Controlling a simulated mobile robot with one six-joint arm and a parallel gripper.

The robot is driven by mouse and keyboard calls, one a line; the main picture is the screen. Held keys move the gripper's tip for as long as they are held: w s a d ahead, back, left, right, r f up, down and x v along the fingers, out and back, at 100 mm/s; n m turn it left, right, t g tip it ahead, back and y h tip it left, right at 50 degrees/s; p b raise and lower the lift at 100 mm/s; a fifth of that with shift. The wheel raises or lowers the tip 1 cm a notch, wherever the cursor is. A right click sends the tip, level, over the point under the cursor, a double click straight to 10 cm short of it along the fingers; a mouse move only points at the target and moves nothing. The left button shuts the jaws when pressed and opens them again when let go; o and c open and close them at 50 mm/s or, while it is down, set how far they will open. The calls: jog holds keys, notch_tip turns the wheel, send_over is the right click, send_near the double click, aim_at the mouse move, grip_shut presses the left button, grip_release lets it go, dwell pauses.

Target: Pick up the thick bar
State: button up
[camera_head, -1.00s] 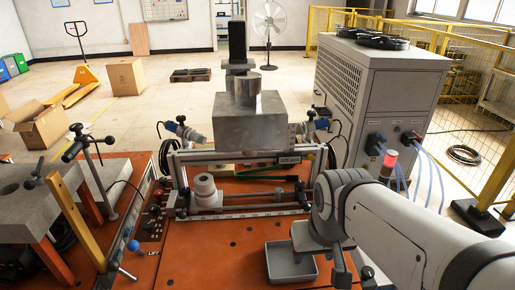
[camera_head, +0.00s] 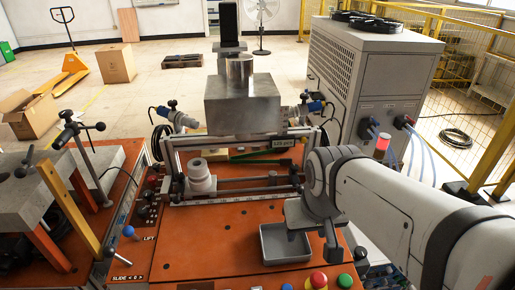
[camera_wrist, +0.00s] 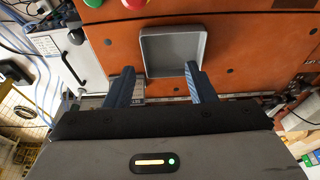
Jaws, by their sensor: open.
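I cannot surely pick out the thick bar in either view. A thin grey horizontal rod (camera_head: 248,181) runs across the machine's front frame, beside a white stepped cylinder (camera_head: 199,178). A short metal cylinder (camera_head: 239,69) stands on the metal block (camera_head: 242,108) above. My gripper (camera_head: 312,246) hangs near the grey tray (camera_head: 286,259) on the orange bench top. In the wrist view my gripper (camera_wrist: 159,69) is open, its two blue fingers apart with nothing between them. The tray (camera_wrist: 174,50) lies beyond the fingers and looks empty.
Red (camera_head: 318,280) and green (camera_head: 345,281) buttons sit at the bench's front. A grey cabinet (camera_head: 374,85) with hoses stands at the right, by a yellow fence. A stand with a yellow post (camera_head: 68,215) is at the left. The orange top (camera_head: 215,235) left of the tray is clear.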

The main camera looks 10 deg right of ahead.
aim_at(273, 174)
jog(key=w+a+f+t+b, duration=0.1)
jog(key=w+f+t+b, duration=0.1)
jog(key=w+b, duration=0.8)
jog(key=w+a+f+t+b, duration=0.1)
jog(key=w+f+t+b, duration=0.2)
jog(key=w, duration=1.3)
jog(key=shift+g, duration=0.6)
jog(key=x, duration=0.2)
jog(key=b+x, duration=0.1)
jog(key=x, duration=0.4)
jog(key=shift+w+d+f, duration=0.15)
jog(key=shift+d, duration=0.2)
jog(key=shift+c, duration=0.4)
grip_shut()
